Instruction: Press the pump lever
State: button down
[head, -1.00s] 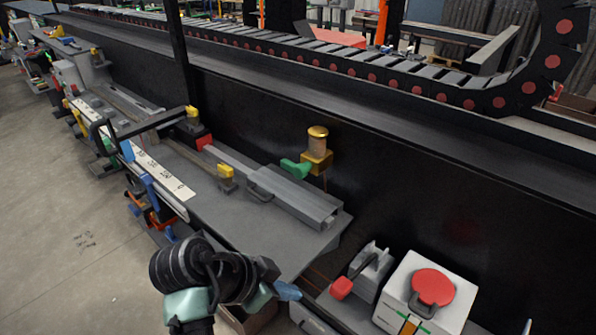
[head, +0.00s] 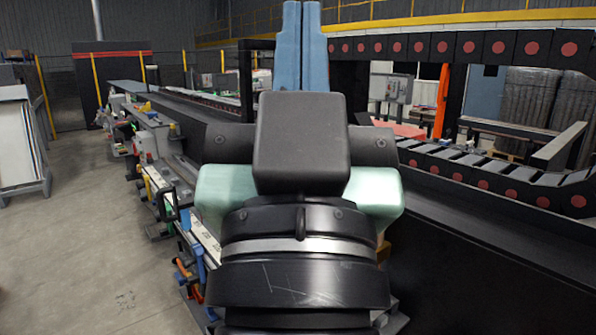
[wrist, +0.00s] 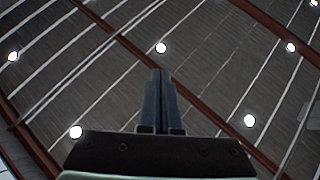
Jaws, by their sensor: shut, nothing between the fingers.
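My gripper (head: 302,8) stands upright in the middle of the head view, its blue fingers together and pointing up past the top edge. In the wrist view my gripper (wrist: 160,76) is shut and empty, with only the ceiling beyond it. I cannot make out the pump lever in either current view. The raised arm and gripper body cover the middle of the workbench. A small yellowish bit beside my wrist is too hidden to identify.
A long workbench (head: 158,172) with clamps and tools runs away at the left. Open floor (head: 90,235) lies left of it. A black drag chain with red discs (head: 470,185) curves along the right. Ceiling lamps (wrist: 161,48) show above.

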jog(key=shift+s+a+r+n+t, duration=0.15)
jog(key=shift+s+r+t, duration=0.15)
jog(key=shift+s, duration=0.2)
jog(key=shift+s+d+r+n+t, duration=0.1)
jog(key=shift+s+r+n+t, duration=0.1)
jog(key=shift+s+r, duration=0.25)
jog(key=shift+f, duration=0.1)
jog(key=w+d+f+m+g+h+p, duration=0.15)
jog(key=w+f+g, duration=0.3)
jog(key=f, duration=0.45)
jog(key=w+d+f+m+g+h, duration=0.1)
jog(key=w+f+m+g+h, duration=0.15)
jog(key=w+f, duration=0.4)
jog(key=w+d+f+m+g+h, duration=0.1)
jog(key=w+d+f+m+g, duration=0.2)
jog(key=f, duration=0.7)
jog(key=s+d+f+m+g+h, duration=0.1)
jog(key=s+f+g, duration=0.1)
jog(key=f, duration=0.5)
jog(key=s+d+f+m+g+h, duration=0.1)
jog(key=s+d+f+g, duration=0.1)
jog(key=f+g, duration=0.2)
jog(key=s+d+f+m+g+h+p, duration=0.1)
jog(key=f+g, duration=0.3)
jog(key=f, duration=0.5)
jog(key=shift+s+d+f+h, duration=0.25)
jog(key=shift+s+f+h, duration=0.15)
jog(key=shift+s, duration=0.4)
jog(key=shift+m, duration=0.25)
